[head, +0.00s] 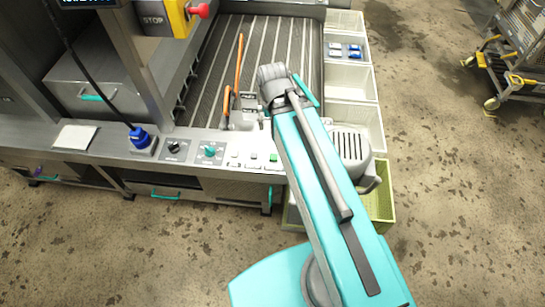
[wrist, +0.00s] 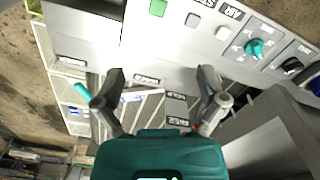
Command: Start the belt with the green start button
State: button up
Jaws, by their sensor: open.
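The green start button (head: 273,157) is a small square at the right end of the panel on the machine's front ledge, close beside my arm in the head view. In the wrist view the green button (wrist: 158,8) is at the top edge, on the light panel. My gripper (wrist: 162,78) is open and empty. Its two dark fingertips are spread below the button in that picture, apart from it. In the head view my arm reaches over the right end of the ledge, and my fingertips cannot be clearly made out. The dark ribbed belt (head: 262,45) lies behind the panel.
Left of the green button are pale buttons (head: 234,158), a teal knob (head: 209,151), a black knob (head: 173,149) and a blue plug (head: 141,138). Orange-handled levers (head: 239,60) stand behind the panel. A red stop button (head: 200,10) is upper left. White bins (head: 350,82) line the right.

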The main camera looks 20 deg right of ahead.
grip_shut()
jog(key=shift+d, duration=0.1)
dwell(1.2)
